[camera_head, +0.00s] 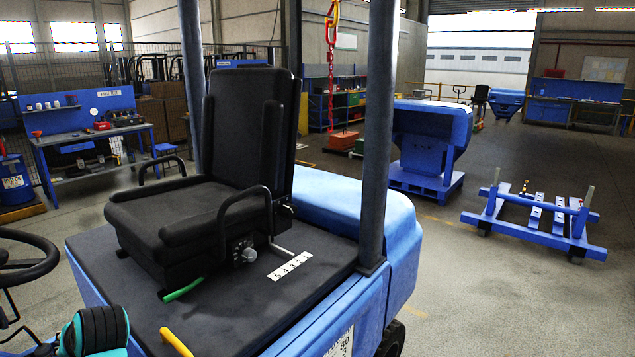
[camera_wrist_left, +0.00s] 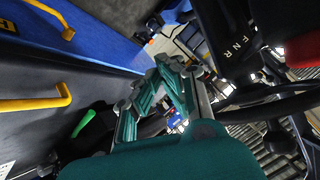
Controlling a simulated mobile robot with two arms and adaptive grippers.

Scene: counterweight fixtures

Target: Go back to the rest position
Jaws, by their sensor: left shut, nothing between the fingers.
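My left gripper (camera_wrist_left: 168,80) shows in the left wrist view with its teal and grey fingers shut and nothing between them. It is near the forklift's steering wheel (camera_wrist_left: 275,106), which is to its right in that view. A green lever (camera_wrist_left: 84,123) and a yellow handle (camera_wrist_left: 38,103) are to its left, apart from it. In the head view only a teal and black part of my left arm shows at the bottom left; the fingers are out of that frame. My right gripper is in neither view.
The blue forklift (camera_head: 402,240) fills the middle, with a black seat (camera_head: 245,130), a green lever (camera_head: 183,290) and a steering wheel (camera_head: 30,255). A post (camera_head: 378,130) rises in front. A blue frame (camera_head: 535,222) stands on open floor at right. A workbench (camera_head: 90,133) is at left.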

